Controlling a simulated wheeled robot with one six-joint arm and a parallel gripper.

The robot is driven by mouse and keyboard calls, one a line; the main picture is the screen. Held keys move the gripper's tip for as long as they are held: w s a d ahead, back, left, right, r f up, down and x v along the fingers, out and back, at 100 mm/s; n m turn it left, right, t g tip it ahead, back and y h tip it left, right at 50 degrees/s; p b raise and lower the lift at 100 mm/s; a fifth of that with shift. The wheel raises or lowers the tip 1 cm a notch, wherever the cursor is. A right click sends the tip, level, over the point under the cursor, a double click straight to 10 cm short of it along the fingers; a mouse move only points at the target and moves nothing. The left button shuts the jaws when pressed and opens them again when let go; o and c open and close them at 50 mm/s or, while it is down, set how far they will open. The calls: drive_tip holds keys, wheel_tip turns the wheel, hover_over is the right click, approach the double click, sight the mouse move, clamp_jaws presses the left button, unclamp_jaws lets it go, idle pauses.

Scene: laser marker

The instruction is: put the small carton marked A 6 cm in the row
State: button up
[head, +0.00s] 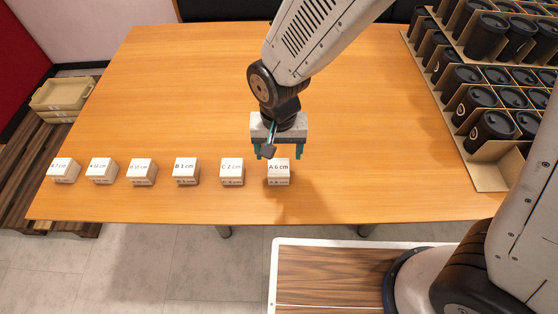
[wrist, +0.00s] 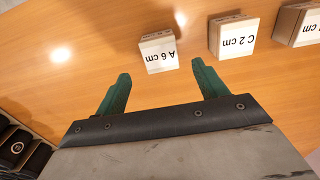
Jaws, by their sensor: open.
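The small white-topped carton marked A 6 cm (head: 278,172) stands on the table at the right end of a row of small cartons. It also shows in the wrist view (wrist: 159,53), just beyond and between the fingertips. My gripper (head: 277,152) is open and empty, with its green fingers pointing down by the carton. In the wrist view the open fingers (wrist: 161,72) have nothing between them. The carton marked C 2 cm (head: 232,172) stands to its left, with a gap between them.
Cartons B 1 cm (head: 186,171), B 10 cm (head: 142,172), A 12 cm (head: 101,171) and A 7 cm (head: 63,170) continue the row leftward on the wooden table (head: 180,90). A cardboard rack of black lidded cups (head: 480,105) stands at the right. Beige trays (head: 62,94) are at far left.

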sight(279, 167)
drive_tip(key=shift+r, duration=2.2)
drive_tip(key=w+d+r, duration=0.2)
drive_tip(key=d+r, duration=0.6)
drive_tip(key=d, duration=0.2)
drive_tip(key=s+d+r, duration=0.5)
drive_tip(key=s+d, duration=0.1)
drive_tip(key=d, duration=0.3)
drive_tip(key=s+d+r+t, duration=0.1)
drive_tip(key=s+d+r, duration=0.5)
drive_tip(key=d, duration=0.4)
drive_tip(key=shift+s+m, duration=0.3)
drive_tip(key=shift+s, duration=0.35)
drive_tip(key=shift+r, duration=0.1)
